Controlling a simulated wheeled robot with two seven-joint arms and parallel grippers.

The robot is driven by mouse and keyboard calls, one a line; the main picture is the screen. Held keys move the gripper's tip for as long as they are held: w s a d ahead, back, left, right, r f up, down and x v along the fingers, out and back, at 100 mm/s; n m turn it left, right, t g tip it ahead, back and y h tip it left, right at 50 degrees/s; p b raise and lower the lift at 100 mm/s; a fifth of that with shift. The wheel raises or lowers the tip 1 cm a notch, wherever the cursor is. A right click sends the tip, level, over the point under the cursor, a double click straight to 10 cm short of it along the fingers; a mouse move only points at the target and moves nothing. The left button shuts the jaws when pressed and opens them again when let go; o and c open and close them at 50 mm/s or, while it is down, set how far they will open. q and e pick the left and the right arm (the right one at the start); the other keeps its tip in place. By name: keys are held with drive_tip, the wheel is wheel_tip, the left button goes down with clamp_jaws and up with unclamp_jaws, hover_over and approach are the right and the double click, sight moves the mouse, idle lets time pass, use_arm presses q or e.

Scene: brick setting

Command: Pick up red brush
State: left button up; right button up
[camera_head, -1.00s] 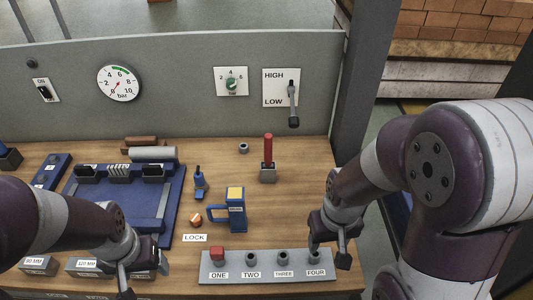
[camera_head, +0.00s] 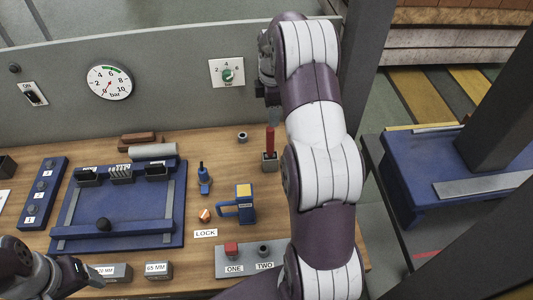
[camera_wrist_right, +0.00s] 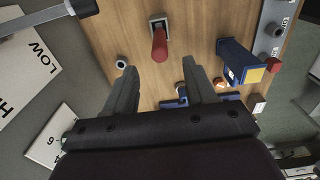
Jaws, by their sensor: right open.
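The red brush (camera_head: 270,140) stands upright with its red handle up in a small grey holder (camera_head: 269,161) on the wooden bench. In the right wrist view its red handle (camera_wrist_right: 159,46) shows beyond the fingertips, roughly centred between them. My right gripper (camera_head: 273,115) is above the brush and close to it in the head view. In the right wrist view the gripper (camera_wrist_right: 160,75) is open, with nothing between its fingers.
The grey panel with a dial gauge (camera_head: 109,82) and a rotary knob (camera_head: 227,74) rises behind the brush. A blue and yellow block (camera_head: 244,203), a blue fixture (camera_head: 120,241) and the labelled button strip (camera_head: 227,267) are on the bench. A short grey cylinder (camera_head: 242,137) stands left of the brush.

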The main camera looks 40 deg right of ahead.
sight(271, 129)
drive_tip(key=f, duration=0.1)
drive_tip(key=f+b, duration=0.1)
drive_tip(key=f, duration=0.1)
drive_tip(key=w+f+b, duration=0.1)
drive_tip(key=f, duration=0.1)
drive_tip(key=shift+a, duration=0.25)
drive_tip(key=f, duration=0.1)
drive_tip(key=s+f, duration=0.1)
drive_tip(key=f, duration=0.1)
drive_tip(key=shift+w+d+f, duration=0.1)
drive_tip(key=shift+w+f, duration=0.1)
drive_tip(key=shift+f, duration=0.1)
drive_tip(key=c, duration=0.6)
clamp_jaws()
use_arm(q)
drive_tip(key=f, duration=0.3)
drive_tip(key=shift+w+a+f, duration=0.1)
drive_tip(key=shift+w+f, duration=0.2)
drive_tip(key=shift+w, duration=0.05)
